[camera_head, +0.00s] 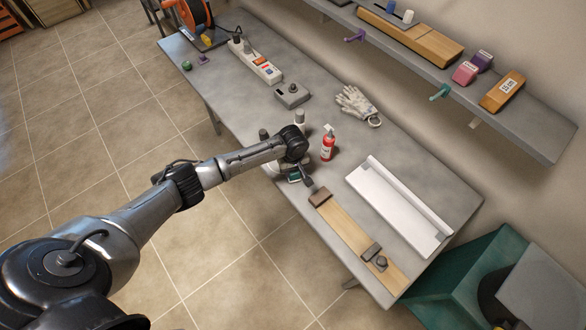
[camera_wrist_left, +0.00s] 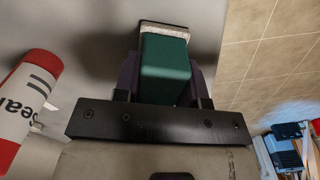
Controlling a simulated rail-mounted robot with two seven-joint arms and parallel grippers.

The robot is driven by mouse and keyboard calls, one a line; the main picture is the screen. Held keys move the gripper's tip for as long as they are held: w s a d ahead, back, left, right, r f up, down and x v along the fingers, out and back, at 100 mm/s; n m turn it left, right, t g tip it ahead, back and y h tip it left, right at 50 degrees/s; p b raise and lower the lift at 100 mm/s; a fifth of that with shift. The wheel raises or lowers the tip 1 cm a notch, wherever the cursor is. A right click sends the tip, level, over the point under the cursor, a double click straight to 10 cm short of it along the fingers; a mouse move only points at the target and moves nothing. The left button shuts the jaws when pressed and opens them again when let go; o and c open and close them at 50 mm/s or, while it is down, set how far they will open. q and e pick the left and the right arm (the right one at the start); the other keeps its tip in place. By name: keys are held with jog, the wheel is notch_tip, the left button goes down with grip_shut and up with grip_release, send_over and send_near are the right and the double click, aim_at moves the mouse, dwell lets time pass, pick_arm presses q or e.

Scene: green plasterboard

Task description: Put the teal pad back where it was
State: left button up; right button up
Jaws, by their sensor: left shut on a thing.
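The teal pad (camera_wrist_left: 165,68) is a teal block with a pale layer and a dark strip at its far end. My left gripper (camera_wrist_left: 164,85) is shut on it, one dark finger on each side. In the head view, a little of the teal pad (camera_head: 294,179) shows below the wrist of my left arm, over the front part of the bench. My left gripper's fingers are mostly hidden there by the wrist. I cannot tell whether the pad touches the bench. My right gripper is not in view.
A red and white bottle (camera_head: 328,146) stands close to the right of the left gripper. A wooden board (camera_head: 345,228) with dark blocks and a white tray (camera_head: 400,205) lie farther right. A glove (camera_head: 357,104) lies behind. The shelf (camera_head: 520,125) holds pink, purple and orange blocks.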

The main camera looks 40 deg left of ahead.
pick_arm(q)
jog(key=o, duration=0.8)
jog(key=shift+f, duration=0.1)
jog(key=shift+o, duration=0.2)
notch_tip(320, 180, up, 12)
jog(key=p, duration=0.2)
jog(key=s+d+f+m+t+h, duration=0.1)
jog(key=s+d+f+m, duration=0.25)
jog(key=s+d, duration=0.35)
jog(key=s+d+f+m+t, duration=0.1)
jog(key=s+d+f+m, duration=0.3)
jog(key=s, duration=0.5)
jog(key=s+r+m, duration=0.2)
jog(key=s+m, duration=0.1)
jog(key=s, duration=0.4)
jog(key=s+r+m+t, duration=0.1)
jog(key=s+r+m, duration=0.2)
jog(key=s, duration=0.4)
jog(key=shift+s+r+t+y, duration=0.3)
jog(key=shift+s+y, duration=0.1)
